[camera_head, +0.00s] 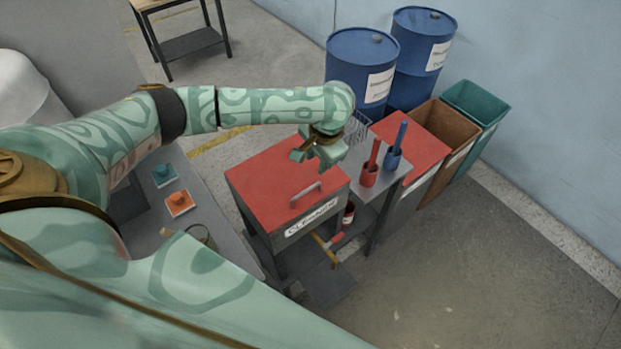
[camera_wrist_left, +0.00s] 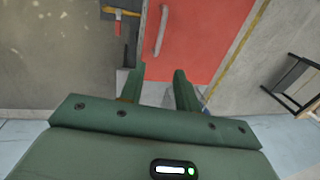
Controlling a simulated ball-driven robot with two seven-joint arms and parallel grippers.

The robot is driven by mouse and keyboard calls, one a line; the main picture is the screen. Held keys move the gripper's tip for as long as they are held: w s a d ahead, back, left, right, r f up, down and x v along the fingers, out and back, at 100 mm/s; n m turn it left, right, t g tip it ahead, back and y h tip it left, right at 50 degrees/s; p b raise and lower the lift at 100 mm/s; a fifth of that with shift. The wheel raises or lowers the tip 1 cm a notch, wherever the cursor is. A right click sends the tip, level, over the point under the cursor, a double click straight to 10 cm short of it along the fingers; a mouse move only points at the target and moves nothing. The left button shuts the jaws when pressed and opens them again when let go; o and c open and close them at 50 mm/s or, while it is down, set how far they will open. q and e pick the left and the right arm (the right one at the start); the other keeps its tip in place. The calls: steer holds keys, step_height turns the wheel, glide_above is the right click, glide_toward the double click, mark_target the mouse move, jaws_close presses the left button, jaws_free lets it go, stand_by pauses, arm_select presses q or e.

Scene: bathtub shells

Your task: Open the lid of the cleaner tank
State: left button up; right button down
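The cleaner tank (camera_head: 316,218) is a grey box with a "CLEANER" label on its front. Its flat red lid (camera_head: 268,178) lies shut on top, with a grey bar handle (camera_head: 306,194) near the front edge. My left gripper (camera_head: 316,156) hangs above the lid's back right part, apart from the handle. In the left wrist view the gripper's fingers (camera_wrist_left: 159,84) are spread with nothing between them. The red lid (camera_wrist_left: 205,45) and its handle (camera_wrist_left: 161,31) show beyond the fingertips. My right gripper is not in view.
Right of the tank, a small grey stand (camera_head: 393,180) holds a red brush (camera_head: 371,165) and a blue brush (camera_head: 396,148) in holders. Blue drums (camera_head: 350,62) and open brown (camera_head: 447,123) and teal (camera_head: 478,100) bins stand behind. A grey table (camera_head: 205,215) is at left.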

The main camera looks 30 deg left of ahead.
mark_target(310, 190)
arm_select(q)
steer(key=f+b, duration=0.1)
steer(key=f, duration=0.3)
steer(key=a+f+b, duration=0.1)
steer(key=f+b, duration=0.1)
steer(key=f, duration=0.3)
steer(key=w+a+f+b, duration=0.1)
steer(key=f, duration=0.3)
steer(key=shift+a+f+b, duration=0.15)
steer(key=shift+f+b, duration=0.05)
steer(key=shift+b, duration=0.2)
steer(key=shift+w+a+f, duration=0.1)
steer(key=shift+a+f, duration=0.05)
steer(key=shift+f, duration=0.3)
jaws_close()
